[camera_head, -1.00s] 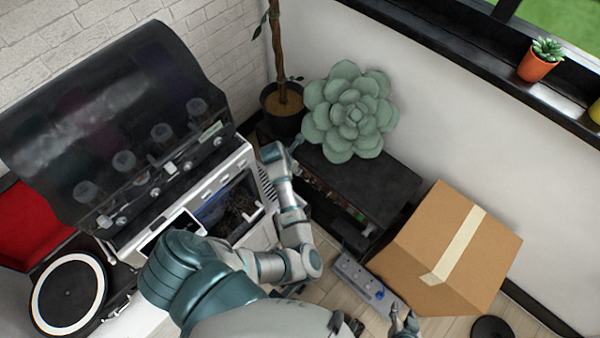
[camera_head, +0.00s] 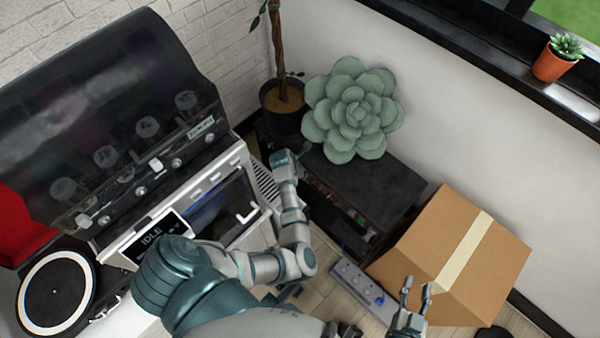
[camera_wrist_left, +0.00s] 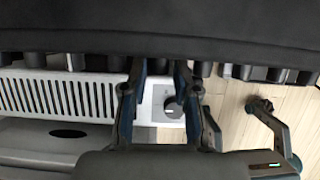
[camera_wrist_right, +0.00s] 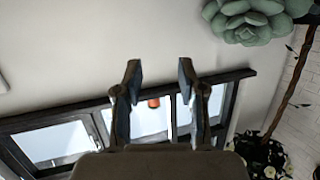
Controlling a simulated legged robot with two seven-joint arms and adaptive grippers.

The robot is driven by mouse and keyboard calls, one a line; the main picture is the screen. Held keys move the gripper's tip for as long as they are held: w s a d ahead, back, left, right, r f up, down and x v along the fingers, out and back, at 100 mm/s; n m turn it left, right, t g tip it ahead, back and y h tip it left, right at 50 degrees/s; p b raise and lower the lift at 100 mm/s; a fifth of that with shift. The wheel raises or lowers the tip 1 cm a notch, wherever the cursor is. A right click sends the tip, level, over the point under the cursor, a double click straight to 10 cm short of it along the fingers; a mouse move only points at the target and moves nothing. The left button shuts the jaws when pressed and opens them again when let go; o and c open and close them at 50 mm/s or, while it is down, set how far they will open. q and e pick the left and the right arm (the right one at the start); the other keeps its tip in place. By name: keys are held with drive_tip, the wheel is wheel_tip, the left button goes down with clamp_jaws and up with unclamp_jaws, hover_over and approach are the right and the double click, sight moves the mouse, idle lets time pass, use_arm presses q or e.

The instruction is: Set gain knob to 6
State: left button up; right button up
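A round dark knob (camera_wrist_left: 173,107) with a pale pointer line sits on a white panel in the left wrist view; I take it for the gain knob, but no label or scale is readable. My left gripper (camera_wrist_left: 160,68) is open, and the knob shows between its fingers; I cannot tell if they touch it. In the head view my left arm reaches to the dark shelf unit (camera_head: 375,190), and the knob cannot be made out there. My right gripper (camera_head: 417,287) is open and empty in front of the cardboard box; its fingers also show in the right wrist view (camera_wrist_right: 160,66).
A white machine with a dark hood (camera_head: 110,80) and an IDLE screen (camera_head: 152,238) stands left, beside a turntable (camera_head: 58,292). A cardboard box (camera_head: 420,240) and a grey strip with a blue knob (camera_head: 358,284) are at right. A large succulent (camera_head: 340,130) tops the shelf.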

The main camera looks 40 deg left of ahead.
use_arm(q)
clamp_jaws()
use_arm(e)
drive_tip(key=shift+w+f, duration=0.1)
use_arm(q)
drive_tip(key=shift+r+h, duration=0.1)
drive_tip(key=shift+h, duration=0.2)
drive_tip(key=shift+a+f+n+h, duration=0.1)
drive_tip(key=shift+a+n+h, duration=0.15)
drive_tip(key=shift+h, duration=0.8)
drive_tip(key=shift+a+f+n+h, duration=0.1)
drive_tip(key=shift+a+n+h, duration=0.15)
drive_tip(key=shift+h, duration=0.75)
drive_tip(key=shift+a+f+n+h, duration=0.15)
drive_tip(key=shift+n+h, duration=0.15)
drive_tip(key=shift+h, duration=0.75)
drive_tip(key=shift+o, duration=0.7)
unclamp_jaws()
